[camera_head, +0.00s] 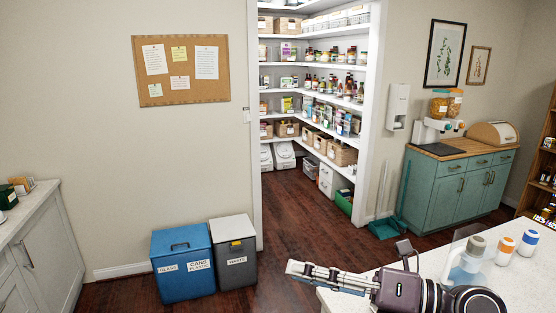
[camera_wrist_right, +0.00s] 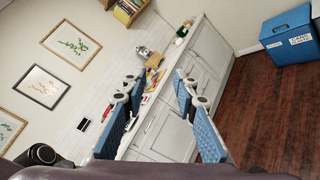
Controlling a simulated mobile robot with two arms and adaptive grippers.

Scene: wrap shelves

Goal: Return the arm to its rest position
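My right arm comes in from the lower right in the head view, over the edge of a pale speckled counter (camera_head: 335,300). My right gripper (camera_head: 300,271) points left, held level in the air. The right wrist view shows its two blue-padded fingers (camera_wrist_right: 158,82) standing well apart with nothing between them. No object is in its grasp. My left arm and left gripper are in neither view.
Grey-capped (camera_head: 468,264), orange-capped (camera_head: 505,251) and blue-capped (camera_head: 527,245) bottles stand on the counter near my right wrist. A blue recycling bin (camera_head: 183,270) and a grey bin (camera_head: 235,255) stand on the floor. The pantry doorway floor (camera_head: 300,205) is clear.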

